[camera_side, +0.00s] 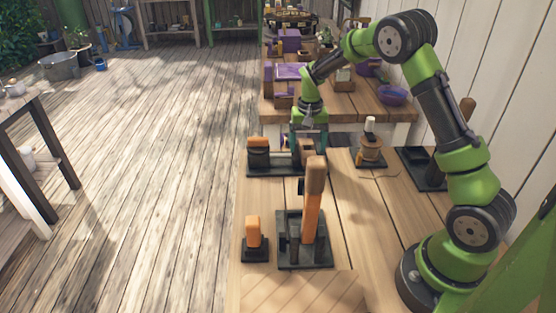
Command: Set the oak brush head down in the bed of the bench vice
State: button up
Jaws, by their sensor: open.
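My gripper (309,142) points down over the far part of the near bench, with its fingers open. A small brown wooden block (306,151), which may be the oak brush head, shows at its fingertips. I cannot tell whether the fingers touch it. The block appears to be on or just above the right end of a long dark base (286,171), possibly the bench vice. A dark holder with an orange-topped piece (258,143) stands at that base's left end. The finger tips are partly hidden behind the block and a tall wooden piece.
A tall brown-and-orange wooden piece (314,195) stands upright in a dark fixture (290,262) nearer the camera. An orange block (253,232) stands on a small dark base to its left. A spool-like wooden item (371,150) stands right of my gripper. Bench between is clear.

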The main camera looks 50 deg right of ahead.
notch_tip(320, 180, up, 8)
jog(key=s+a+f, duration=0.2)
jog(key=a, duration=2.1)
jog(key=f, duration=1)
jog(key=shift+s+d, duration=0.15)
jog(key=shift+d, duration=0.1)
notch_tip(320, 180, up, 16)
jog(key=s+d+r+n+t+y, duration=0.1)
jog(key=s+r+n+t, duration=0.1)
jog(key=s, duration=0.5)
jog(key=s+d+r+n+t+y, duration=0.1)
jog(key=s+d+r+n+t, duration=0.1)
jog(key=s, duration=0.5)
jog(key=shift+d+r+n, duration=0.25)
jog(key=shift+r+n, duration=0.35)
jog(key=shift+n, duration=0.1)
